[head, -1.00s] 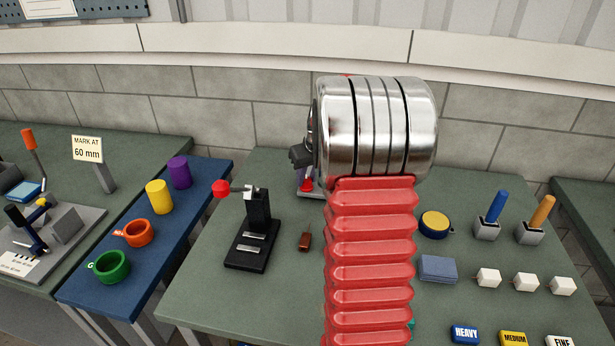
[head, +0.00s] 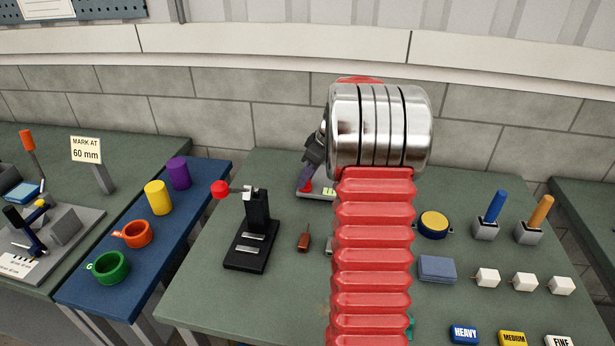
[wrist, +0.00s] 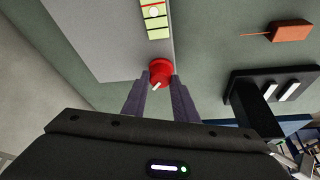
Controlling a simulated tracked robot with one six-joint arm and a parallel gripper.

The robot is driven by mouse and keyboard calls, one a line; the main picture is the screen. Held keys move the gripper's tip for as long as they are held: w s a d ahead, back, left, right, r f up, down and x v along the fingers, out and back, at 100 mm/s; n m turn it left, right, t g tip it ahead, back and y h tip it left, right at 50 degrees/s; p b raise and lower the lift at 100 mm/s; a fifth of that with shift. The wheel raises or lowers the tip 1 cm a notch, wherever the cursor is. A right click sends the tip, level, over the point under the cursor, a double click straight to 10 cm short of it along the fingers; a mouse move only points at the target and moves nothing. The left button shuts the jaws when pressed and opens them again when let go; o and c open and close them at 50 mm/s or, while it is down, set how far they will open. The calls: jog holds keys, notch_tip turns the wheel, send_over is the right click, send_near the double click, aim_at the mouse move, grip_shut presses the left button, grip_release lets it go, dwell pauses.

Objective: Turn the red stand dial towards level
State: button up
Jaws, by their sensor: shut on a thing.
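The red dial (wrist: 160,70) sits on the pale grey stand plate (wrist: 112,35) and bears a short white mark. In the head view the dial (head: 306,187) is low behind my arm, partly covered by my gripper. My gripper (wrist: 161,80) is shut on the dial, one finger on each side of it. It also shows in the head view (head: 307,180), pointing down at the stand. A yellow-green level vial (wrist: 156,20) with a pale round bubble lies on the plate beyond the dial. My arm hides much of the stand in the head view.
A black stand with a red-knobbed lever (head: 258,220) is left of my gripper. A small brown-red object (head: 304,241) lies in front. A blue-grey block (head: 437,269) and a round yellow-topped item (head: 434,224) are to the right.

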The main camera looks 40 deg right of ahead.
dwell(0.3)
jog(key=o, duration=1)
jog(key=v, duration=1.3)
jog(key=shift+d+r, duration=0.1)
jog(key=shift+r, duration=0.3)
